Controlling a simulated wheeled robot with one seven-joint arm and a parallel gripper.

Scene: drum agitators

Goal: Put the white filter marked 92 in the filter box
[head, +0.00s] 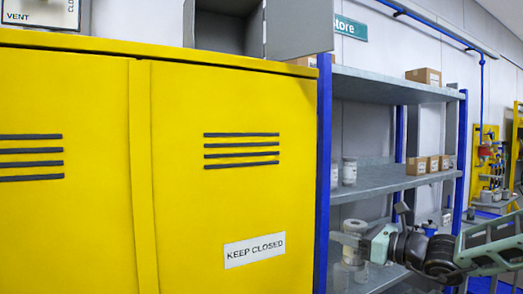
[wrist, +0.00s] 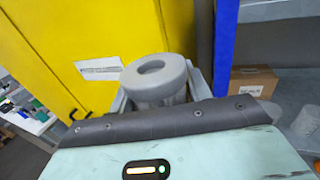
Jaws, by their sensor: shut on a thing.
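A pale cylindrical filter (wrist: 158,93) with a round hole in its top is between the fingers of my gripper (wrist: 160,86) in the wrist view. The gripper is shut on it. No number on it is readable, so I cannot tell whether it is marked 92. In the head view my gripper (head: 348,240) is at the lower right, in front of the shelves, with the pale filter (head: 354,227) upright at its fingers. A grey box (head: 228,27) with its door open stands on top of the yellow cabinet; no label shows on it, so I cannot confirm it as the filter box.
The yellow cabinet (head: 230,120), labelled KEEP CLOSED, fills the left. A blue post (head: 323,150) stands between it and the shelves. The middle shelf (head: 385,181) holds small pale cylinders (head: 349,171) and cardboard boxes (head: 416,165). Another cardboard box (head: 424,76) sits on top.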

